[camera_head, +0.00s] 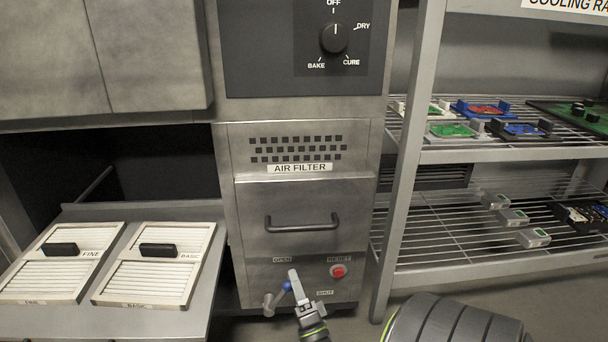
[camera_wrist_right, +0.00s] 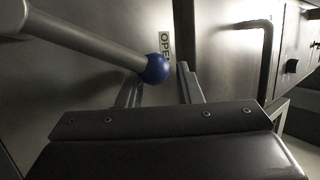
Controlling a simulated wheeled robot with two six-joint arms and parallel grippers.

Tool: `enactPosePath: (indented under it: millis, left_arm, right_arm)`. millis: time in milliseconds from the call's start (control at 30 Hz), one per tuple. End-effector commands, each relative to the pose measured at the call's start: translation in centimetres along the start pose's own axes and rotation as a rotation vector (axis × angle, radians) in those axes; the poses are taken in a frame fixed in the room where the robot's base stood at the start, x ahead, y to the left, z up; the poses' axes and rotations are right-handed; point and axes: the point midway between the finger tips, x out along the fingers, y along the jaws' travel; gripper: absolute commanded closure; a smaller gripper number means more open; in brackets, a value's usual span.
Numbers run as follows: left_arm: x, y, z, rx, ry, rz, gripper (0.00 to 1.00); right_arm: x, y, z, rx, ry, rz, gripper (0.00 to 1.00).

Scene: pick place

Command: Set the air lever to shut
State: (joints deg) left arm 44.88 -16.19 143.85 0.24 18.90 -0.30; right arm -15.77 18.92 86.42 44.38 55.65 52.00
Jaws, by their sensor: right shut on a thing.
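The air lever is a grey rod with a blue ball knob (camera_head: 287,286), low on the front of the steel cabinet. Its pivot (camera_head: 268,305) is at the lower left, and the rod tilts up and to the right from there. The OPEN label (camera_head: 282,260) is above the knob, and the SHUT label (camera_head: 325,292) is to its right. My right gripper (camera_head: 296,286) is shut on the lever at its knob. In the right wrist view the knob (camera_wrist_right: 157,68) sits between the fingertips, near the OPEN label (camera_wrist_right: 165,45). My left gripper is not in view.
A red reset button (camera_head: 338,271) is right of the lever. The air filter drawer handle (camera_head: 302,223) sticks out above. Two filters (camera_head: 62,262) (camera_head: 155,264) lie on a shelf at left. A wire rack (camera_head: 470,235) with parts stands at right.

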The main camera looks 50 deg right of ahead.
Motion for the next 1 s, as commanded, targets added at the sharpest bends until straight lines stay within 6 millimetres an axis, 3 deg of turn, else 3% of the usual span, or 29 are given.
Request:
enactPosePath:
  millis: [1000]
  left_arm:
    - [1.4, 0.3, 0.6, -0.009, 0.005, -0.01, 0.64]
  right_arm:
    - [-5.7, -3.2, -2.7, -0.001, 0.0, 0.0, 0.77]
